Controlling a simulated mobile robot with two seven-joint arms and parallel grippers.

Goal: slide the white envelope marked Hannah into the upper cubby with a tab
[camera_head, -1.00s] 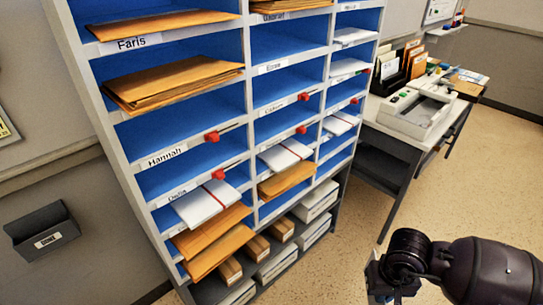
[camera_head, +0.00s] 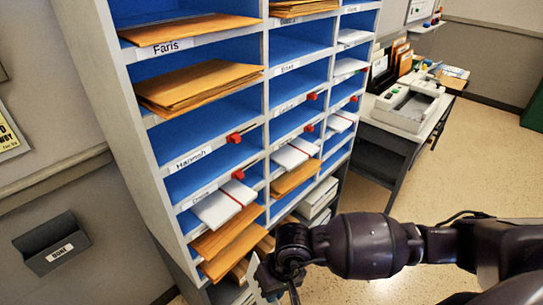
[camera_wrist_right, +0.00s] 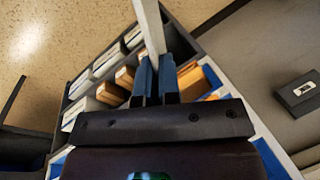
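My right gripper (camera_head: 272,280) is low in front of the pigeonhole rack in the head view. In the right wrist view its blue fingers (camera_wrist_right: 155,78) are closed on a thin white piece, apparently the envelope (camera_wrist_right: 149,25), seen nearly edge-on. Its marking is not readable. The Hannah label (camera_head: 193,158) is on a shelf edge in the rack's left column, with a red tab (camera_head: 233,138) at that edge's right end. The blue cubby (camera_head: 200,122) above this edge looks empty. A second red tab (camera_head: 238,174) is one shelf lower. My left gripper is not in view.
Brown envelopes (camera_head: 195,88) fill a higher cubby. A white bundle (camera_head: 222,205) and brown envelopes (camera_head: 228,238) stick out of lower cubbies. A desk with a machine (camera_head: 408,107) stands right of the rack. A dark wall tray (camera_head: 52,245) hangs at left.

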